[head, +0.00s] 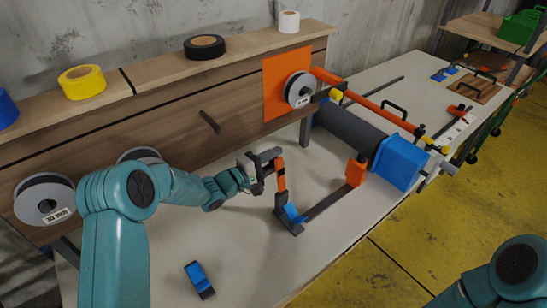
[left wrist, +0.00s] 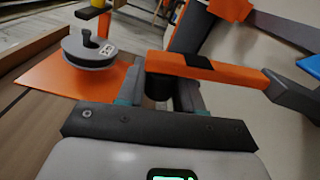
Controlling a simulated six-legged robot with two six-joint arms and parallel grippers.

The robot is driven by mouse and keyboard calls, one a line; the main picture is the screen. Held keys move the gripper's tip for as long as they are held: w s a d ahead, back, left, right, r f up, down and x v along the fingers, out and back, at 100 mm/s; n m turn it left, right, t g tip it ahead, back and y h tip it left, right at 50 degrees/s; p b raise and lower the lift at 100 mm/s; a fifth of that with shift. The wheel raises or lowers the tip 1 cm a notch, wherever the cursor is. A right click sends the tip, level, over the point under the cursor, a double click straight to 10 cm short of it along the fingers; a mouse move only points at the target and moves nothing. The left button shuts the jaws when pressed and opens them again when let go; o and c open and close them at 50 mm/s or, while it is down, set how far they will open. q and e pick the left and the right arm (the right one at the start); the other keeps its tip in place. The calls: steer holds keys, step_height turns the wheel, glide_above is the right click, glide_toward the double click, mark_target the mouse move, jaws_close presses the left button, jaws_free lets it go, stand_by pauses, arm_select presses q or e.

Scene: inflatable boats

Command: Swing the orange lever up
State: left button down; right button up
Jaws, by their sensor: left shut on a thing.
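The orange lever (head: 281,178) stands roughly upright on the bench, with a dark bend at its top and a dark foot by a blue block (head: 292,214). My left gripper (head: 262,170) is at its upper end, on its left side. In the left wrist view the orange bar (left wrist: 222,72) crosses just beyond the fingers. My left gripper (left wrist: 166,95) is shut on a short dark grip (left wrist: 158,87) joined under that bar. My right arm's teal casing shows at the lower right of the head view; its gripper is out of the picture.
A dark bar (head: 326,204) runs from the lever's foot to an orange block (head: 356,172). A dark roller (head: 350,132) with a blue end (head: 402,161) lies behind. A blue and black item (head: 199,280) lies in front. An orange panel (head: 284,87) with a reel stands behind.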

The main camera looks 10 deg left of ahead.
stand_by(0.5)
arm_select(q)
steer(key=c, duration=0.8)
jaws_free()
steer(key=shift+a, duration=0.1)
steer(key=shift+c, duration=0.2)
